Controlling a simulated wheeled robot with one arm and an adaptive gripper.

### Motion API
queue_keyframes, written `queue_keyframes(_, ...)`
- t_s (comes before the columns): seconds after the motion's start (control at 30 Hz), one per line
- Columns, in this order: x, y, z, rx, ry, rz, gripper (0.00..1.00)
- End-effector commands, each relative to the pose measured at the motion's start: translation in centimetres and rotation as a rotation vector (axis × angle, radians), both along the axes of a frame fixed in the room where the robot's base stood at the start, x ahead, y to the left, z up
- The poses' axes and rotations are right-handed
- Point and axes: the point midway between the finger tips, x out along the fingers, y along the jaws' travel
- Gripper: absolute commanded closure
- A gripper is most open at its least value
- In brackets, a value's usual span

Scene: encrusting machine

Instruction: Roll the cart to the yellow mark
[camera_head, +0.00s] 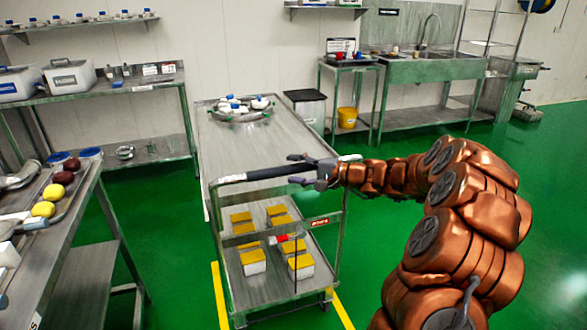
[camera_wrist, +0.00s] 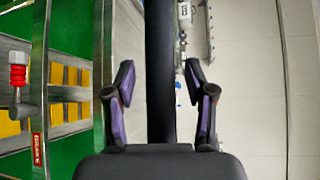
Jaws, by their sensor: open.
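The grey metal cart (camera_head: 245,148) stands mid-floor with its black handle bar (camera_head: 258,173) at the near end. My gripper (camera_head: 294,169) is open at the right part of this bar. In the wrist view the bar (camera_wrist: 160,30) runs between the two parted fingers (camera_wrist: 158,75), with gaps on both sides. A red brake lever (camera_head: 279,239) and a red brake label (camera_head: 319,221) are on the cart's near end; the lever also shows in the wrist view (camera_wrist: 17,76). Yellow floor lines (camera_head: 219,297) show left and right of the cart's near end.
The cart carries a round tray with white and blue items (camera_head: 240,110) on top and yellow-topped boxes (camera_head: 253,261) below. A table with colored balls (camera_head: 42,209) stands close at left. A sink bench (camera_head: 425,69) and yellow bucket (camera_head: 347,118) stand behind. Green floor at right is clear.

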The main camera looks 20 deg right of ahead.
Motion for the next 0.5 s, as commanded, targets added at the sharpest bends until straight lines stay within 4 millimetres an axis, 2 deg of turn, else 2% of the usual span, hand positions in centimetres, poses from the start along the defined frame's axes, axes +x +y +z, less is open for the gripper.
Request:
queue_keyframes(0.4,0.64,0.59,-0.10,-0.001,-0.001,0.000,0.45)
queue_keyframes(0.5,0.64,0.59,-0.10,-0.001,-0.001,0.000,0.56)
